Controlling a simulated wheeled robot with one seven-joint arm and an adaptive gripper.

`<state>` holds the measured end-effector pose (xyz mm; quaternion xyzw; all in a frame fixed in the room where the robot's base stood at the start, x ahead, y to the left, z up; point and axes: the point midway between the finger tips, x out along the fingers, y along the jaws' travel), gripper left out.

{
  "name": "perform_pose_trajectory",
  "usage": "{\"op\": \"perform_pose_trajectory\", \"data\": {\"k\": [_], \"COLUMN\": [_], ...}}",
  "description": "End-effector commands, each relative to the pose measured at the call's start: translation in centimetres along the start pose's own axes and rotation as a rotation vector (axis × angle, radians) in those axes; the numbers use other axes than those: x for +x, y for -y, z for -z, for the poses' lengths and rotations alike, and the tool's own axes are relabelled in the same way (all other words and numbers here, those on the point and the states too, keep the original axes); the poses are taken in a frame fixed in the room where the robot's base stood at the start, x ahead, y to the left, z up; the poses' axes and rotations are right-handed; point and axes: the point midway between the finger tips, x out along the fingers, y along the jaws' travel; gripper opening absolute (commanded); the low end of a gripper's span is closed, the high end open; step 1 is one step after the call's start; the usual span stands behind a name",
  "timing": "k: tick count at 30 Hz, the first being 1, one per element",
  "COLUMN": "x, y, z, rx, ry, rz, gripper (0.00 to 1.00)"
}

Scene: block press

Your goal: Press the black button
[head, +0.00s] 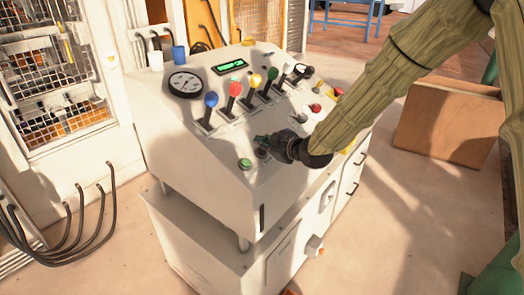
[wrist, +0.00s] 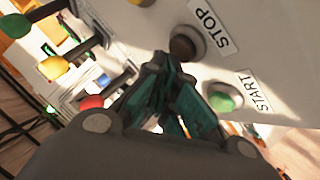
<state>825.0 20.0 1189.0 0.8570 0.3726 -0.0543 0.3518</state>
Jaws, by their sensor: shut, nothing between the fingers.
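In the head view, my gripper (head: 264,141) is low over the console top near the button. I cannot tell whether the tips touch it.
A green button (head: 245,163) labelled START (wrist: 257,92) is close to the black one. Several levers with coloured knobs, such as a blue one (head: 211,99) and a red one (head: 235,89), stand behind. A round gauge (head: 186,84) is at the back left.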

Motion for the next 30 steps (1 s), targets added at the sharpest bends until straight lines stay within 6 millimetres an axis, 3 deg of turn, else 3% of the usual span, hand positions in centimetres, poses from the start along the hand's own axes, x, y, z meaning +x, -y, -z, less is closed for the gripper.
{"op": "perform_pose_trajectory", "data": {"k": [30], "x": [0.66], "y": [0.51], "z": [-0.52], "rx": [0.0], "ry": [0.0], "rz": [0.0], "gripper": [0.0]}}
